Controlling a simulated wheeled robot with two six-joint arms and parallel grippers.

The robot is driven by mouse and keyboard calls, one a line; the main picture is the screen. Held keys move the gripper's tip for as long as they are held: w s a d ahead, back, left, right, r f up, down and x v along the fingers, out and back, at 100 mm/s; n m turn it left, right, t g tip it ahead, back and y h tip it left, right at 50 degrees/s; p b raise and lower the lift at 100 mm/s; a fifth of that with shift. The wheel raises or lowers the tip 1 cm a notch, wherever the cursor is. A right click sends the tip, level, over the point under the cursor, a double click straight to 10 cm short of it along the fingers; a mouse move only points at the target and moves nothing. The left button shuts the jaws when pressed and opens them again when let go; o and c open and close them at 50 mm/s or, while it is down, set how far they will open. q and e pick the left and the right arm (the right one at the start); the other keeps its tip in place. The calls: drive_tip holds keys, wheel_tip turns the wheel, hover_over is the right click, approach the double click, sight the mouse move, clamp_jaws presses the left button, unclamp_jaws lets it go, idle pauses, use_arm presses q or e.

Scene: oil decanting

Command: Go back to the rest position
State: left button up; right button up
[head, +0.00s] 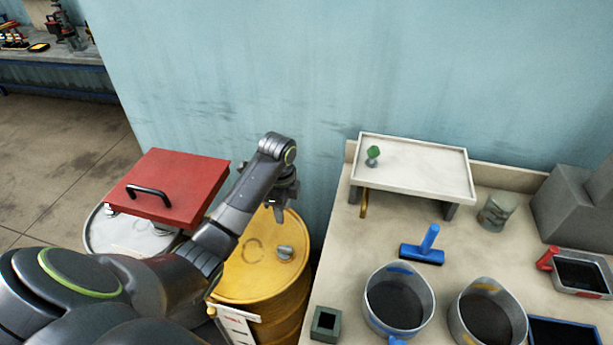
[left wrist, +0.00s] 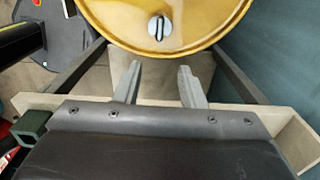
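My left arm comes in from the left in the head view. Its gripper (head: 281,208) hangs above the far side of the yellow drum (head: 262,277). In the left wrist view the two fingers of my left gripper (left wrist: 160,72) are apart with nothing between them. The drum top (left wrist: 112,22) with its grey cap (left wrist: 158,27) lies beyond the fingertips. The same cap (head: 285,252) sits on the drum top in the head view, apart from the gripper. My right gripper is not in view.
A red lid with a black handle (head: 169,188) rests over a pale drum (head: 100,236) at left. The bench at right holds a white raised tray (head: 420,168), a blue scraper (head: 423,246), two pots (head: 398,300) (head: 487,314) and a green square cup (head: 325,322). A wall stands behind.

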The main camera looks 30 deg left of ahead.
use_arm(q)
drive_tip(key=s+d+f+n+t, duration=0.1)
drive_tip(key=s+f+n, duration=0.25)
drive_tip(key=s, duration=0.45)
drive_tip(key=s+d+f+n+t, duration=0.1)
drive_tip(key=s+f+n, duration=0.25)
drive_tip(key=s, duration=0.55)
drive_tip(key=s+r+n+t+y, duration=0.2)
drive_tip(key=s+r+n, duration=0.3)
drive_tip(key=s+n, duration=0.6)
wheel_tip(320, 180, down, 25)
drive_tip(key=s+a+m+g+b, duration=0.1)
drive_tip(key=s+m+g, duration=0.1)
drive_tip(key=s+d+f+h+b, duration=0.1)
drive_tip(key=s+f, duration=1.4)
drive_tip(key=f, duration=0.3)
drive_tip(key=shift+g, duration=0.4)
